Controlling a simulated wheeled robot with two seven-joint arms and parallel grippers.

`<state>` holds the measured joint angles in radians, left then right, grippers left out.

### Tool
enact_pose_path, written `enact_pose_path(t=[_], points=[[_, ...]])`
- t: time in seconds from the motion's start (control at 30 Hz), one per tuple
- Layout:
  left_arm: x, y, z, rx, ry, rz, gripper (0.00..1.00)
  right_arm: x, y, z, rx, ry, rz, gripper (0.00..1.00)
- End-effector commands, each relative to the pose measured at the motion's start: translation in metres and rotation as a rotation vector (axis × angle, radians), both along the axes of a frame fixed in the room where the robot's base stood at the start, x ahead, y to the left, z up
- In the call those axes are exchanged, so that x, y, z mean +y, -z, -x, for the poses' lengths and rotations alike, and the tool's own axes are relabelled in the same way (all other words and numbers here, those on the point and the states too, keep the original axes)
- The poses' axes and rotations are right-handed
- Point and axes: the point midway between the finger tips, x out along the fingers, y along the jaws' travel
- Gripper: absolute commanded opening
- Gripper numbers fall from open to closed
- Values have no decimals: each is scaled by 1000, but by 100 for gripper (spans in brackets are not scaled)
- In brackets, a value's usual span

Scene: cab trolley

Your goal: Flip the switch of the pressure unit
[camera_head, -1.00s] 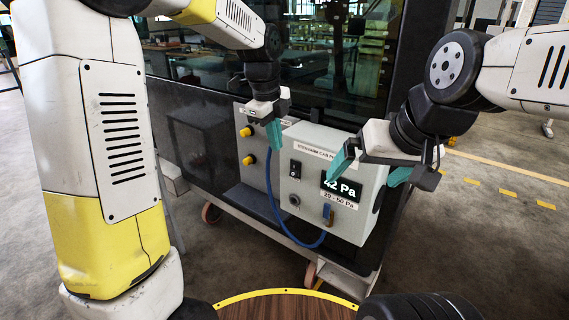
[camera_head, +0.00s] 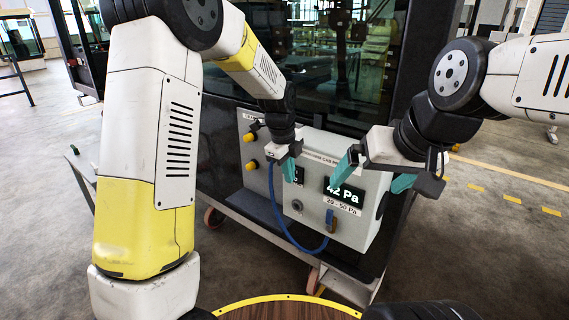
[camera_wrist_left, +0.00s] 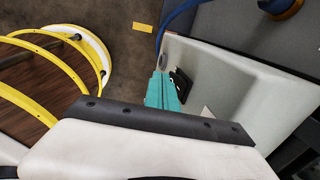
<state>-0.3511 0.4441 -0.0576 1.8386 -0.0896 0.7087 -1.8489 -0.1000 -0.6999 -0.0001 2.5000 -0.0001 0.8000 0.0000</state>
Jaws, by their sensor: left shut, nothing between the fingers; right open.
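The pressure unit (camera_head: 312,221) is a light grey box with a lit display (camera_head: 345,192) reading 42 Pa, above a label reading 20 - 50 Pa. Its black switch (camera_head: 299,175) is partly hidden behind my left gripper (camera_head: 290,172); the switch also shows in the left wrist view (camera_wrist_left: 181,85). My left gripper is shut and empty, its teal fingertips (camera_wrist_left: 162,92) right beside the switch; I cannot tell whether they touch it. My right gripper (camera_head: 374,177) is open and empty in front of the unit's upper right, near the display.
A blue hose (camera_head: 279,214) loops below the unit to a fitting (camera_head: 330,219). A second grey panel with yellow knobs (camera_head: 250,137) is on the left. The dark glazed cab (camera_head: 225,157) stands behind on its trolley.

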Motion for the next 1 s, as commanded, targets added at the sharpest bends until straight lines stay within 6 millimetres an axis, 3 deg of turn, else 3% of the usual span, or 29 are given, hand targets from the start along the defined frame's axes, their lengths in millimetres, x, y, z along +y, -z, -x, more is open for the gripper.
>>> enact_pose_path(t=[0.2,1.0], points=[[-6,4,-9,0,-1,0,0,0,0,0,0,0,0,100],[-8,6,-12,-54,0,41,0,0,0,0,0,0,0,100]])
